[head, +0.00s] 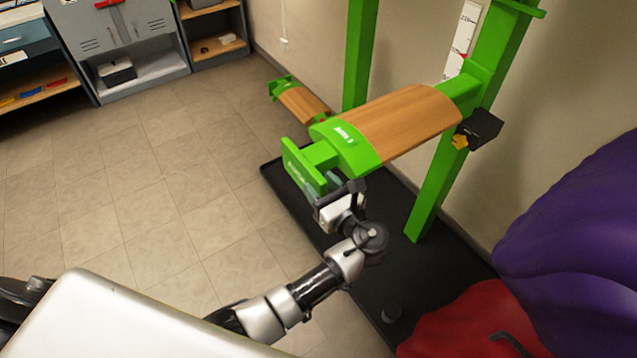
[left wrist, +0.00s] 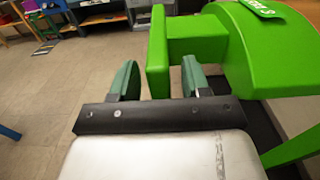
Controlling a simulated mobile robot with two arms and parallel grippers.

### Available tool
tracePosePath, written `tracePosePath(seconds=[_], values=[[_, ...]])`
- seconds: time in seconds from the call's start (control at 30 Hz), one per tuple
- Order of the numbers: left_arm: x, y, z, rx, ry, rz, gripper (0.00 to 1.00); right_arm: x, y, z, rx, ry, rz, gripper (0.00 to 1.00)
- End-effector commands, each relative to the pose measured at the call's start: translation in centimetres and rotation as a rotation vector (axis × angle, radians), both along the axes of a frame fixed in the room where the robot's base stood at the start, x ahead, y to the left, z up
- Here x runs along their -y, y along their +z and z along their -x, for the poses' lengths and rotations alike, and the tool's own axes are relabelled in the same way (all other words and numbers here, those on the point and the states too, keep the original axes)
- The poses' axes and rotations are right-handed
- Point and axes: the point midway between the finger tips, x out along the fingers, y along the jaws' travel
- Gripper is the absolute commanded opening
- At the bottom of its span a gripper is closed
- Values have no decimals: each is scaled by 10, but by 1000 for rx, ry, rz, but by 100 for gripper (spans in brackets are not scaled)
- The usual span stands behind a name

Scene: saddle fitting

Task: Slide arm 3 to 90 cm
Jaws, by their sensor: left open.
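A saddle arm with a curved wooden top (head: 400,125) and a green front end (head: 345,145) sticks out from a green upright (head: 450,160). Its label is too small to read surely. A green plate (head: 303,167) stands at its free end; the plate also shows in the left wrist view (left wrist: 158,55). My left gripper (head: 323,184) is open at this plate. In the left wrist view its two fingers (left wrist: 159,80) stand on either side of the plate, with gaps visible. A white scale (head: 467,30) with red marks is on the upright; its numbers are unreadable. My right gripper is not in view.
A black block with a yellow knob (head: 461,142) sits beside the upright. A second, lower wooden arm (head: 300,103) is farther back. Purple (head: 580,220) and red (head: 470,320) covered shapes crowd the right. A black base mat (head: 430,275) lies below. The tiled floor at left is clear.

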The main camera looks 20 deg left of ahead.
Motion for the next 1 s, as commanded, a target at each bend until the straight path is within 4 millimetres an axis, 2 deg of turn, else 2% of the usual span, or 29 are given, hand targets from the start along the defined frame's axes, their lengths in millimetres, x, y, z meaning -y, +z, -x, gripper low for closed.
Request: tracePosePath(seconds=[0.07, 0.37, 0.57, 0.63, 0.9, 1.0], values=[[0, 0, 0, 0, 0, 0, 47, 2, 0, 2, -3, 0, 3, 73], [0, 0, 0, 0, 0, 0, 1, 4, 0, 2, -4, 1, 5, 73], [-1, -1, 0, 0, 0, 0, 0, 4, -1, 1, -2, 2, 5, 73], [-1, -8, 0, -2, 0, -1, 0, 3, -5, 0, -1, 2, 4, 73], [-1, -77, 1, -5, 1, 0, 0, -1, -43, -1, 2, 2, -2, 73], [-1, -94, 0, -6, 2, 1, 0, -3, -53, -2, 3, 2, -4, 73]])
